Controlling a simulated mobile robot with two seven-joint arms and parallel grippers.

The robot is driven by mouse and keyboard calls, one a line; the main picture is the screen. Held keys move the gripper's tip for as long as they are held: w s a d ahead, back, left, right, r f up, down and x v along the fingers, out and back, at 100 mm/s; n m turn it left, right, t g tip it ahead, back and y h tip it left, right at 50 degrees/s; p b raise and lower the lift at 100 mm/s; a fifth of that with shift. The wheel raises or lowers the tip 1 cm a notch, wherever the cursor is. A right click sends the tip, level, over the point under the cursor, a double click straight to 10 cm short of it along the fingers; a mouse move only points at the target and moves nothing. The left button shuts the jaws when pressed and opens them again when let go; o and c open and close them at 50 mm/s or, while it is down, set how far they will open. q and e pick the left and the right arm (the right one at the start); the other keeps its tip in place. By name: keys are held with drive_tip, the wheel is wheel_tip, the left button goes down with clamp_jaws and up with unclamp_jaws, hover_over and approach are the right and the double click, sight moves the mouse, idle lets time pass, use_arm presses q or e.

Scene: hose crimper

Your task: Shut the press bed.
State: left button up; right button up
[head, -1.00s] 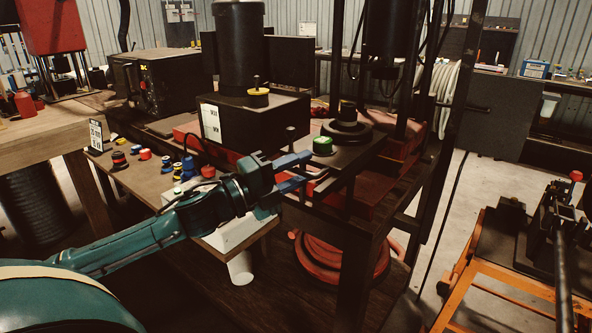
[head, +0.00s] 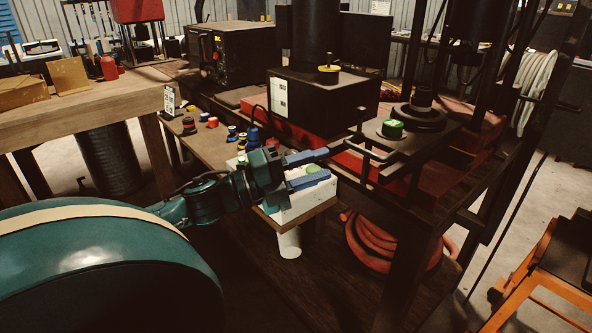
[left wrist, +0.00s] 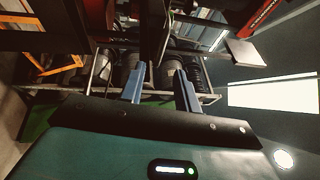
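The press bed (head: 440,135) is a dark flat plate in the head view, sticking out toward me from the press frame. A green-topped knob (head: 392,129) and a black stepped round die (head: 420,114) sit on it. A thin dark bar handle (head: 376,153) shows at its front left. My left gripper (head: 318,167) is open and empty, with its blue fingers apart. Its fingertips point at the handle and look a little short of it. In the left wrist view the left gripper (left wrist: 161,88) also shows open fingers with nothing clearly held. My right gripper is not in view.
A wooden shelf (head: 215,142) with small colored pieces lies behind my left gripper. A white block (head: 297,205) is below the fingers. A coiled red hose (head: 390,245) sits under the press. An orange stand (head: 548,280) is at the lower right, with bare floor between.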

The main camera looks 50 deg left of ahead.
use_arm(q)
drive_tip(key=v, duration=0.3)
drive_tip(key=shift+s+a, duration=0.1)
drive_tip(key=shift+s, duration=0.05)
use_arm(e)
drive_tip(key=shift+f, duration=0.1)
use_arm(q)
drive_tip(key=shift+c, duration=0.5)
drive_tip(key=n+t+y+p, duration=0.2)
drive_tip(key=n+y+p, duration=0.25)
drive_tip(key=y, duration=0.35)
approach(363, 151)
drive_tip(key=shift+n, duration=0.45)
drive_tip(key=w, duration=0.3)
drive_tip(key=w+p, duration=0.1)
drive_tip(key=w, duration=0.2)
drive_tip(key=w+r+p, duration=0.1)
drive_tip(key=w, duration=0.2)
drive_tip(key=shift+r, duration=0.1)
drive_tip(key=shift+w, duration=0.7)
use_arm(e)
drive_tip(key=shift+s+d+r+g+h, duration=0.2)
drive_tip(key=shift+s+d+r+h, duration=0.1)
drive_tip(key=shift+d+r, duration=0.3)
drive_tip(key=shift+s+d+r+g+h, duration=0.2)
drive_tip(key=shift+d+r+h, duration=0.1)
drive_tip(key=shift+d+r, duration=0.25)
